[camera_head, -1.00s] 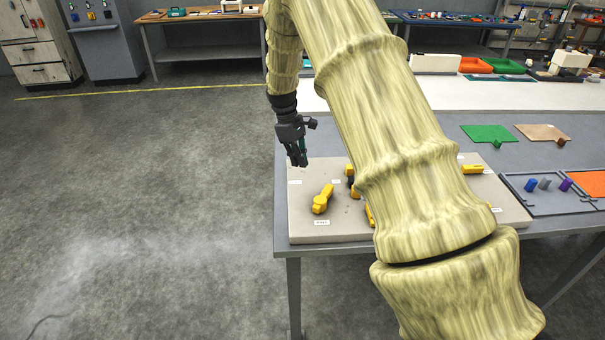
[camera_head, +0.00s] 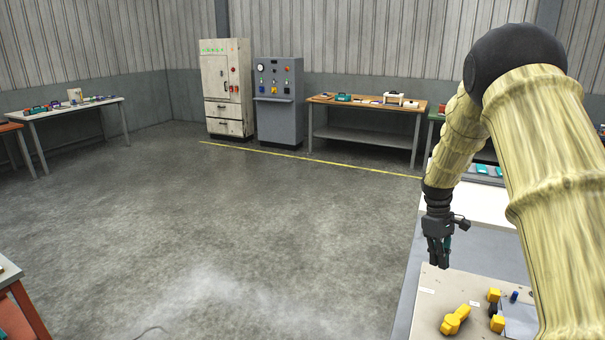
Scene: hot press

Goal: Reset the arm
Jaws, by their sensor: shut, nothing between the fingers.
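My gripper (camera_head: 438,259) hangs at the end of my arm at the right of the head view, pointing down. Its fingers are shut with nothing held. My arm hides much of the table on the right.
More yellow pieces (camera_head: 497,323) and a small blue cylinder (camera_head: 514,297) sit on the board. The floor (camera_head: 230,230) left of the table is clear. A white cabinet (camera_head: 228,90), a grey control cabinet (camera_head: 279,100) and a wooden bench (camera_head: 365,104) stand along the back wall.

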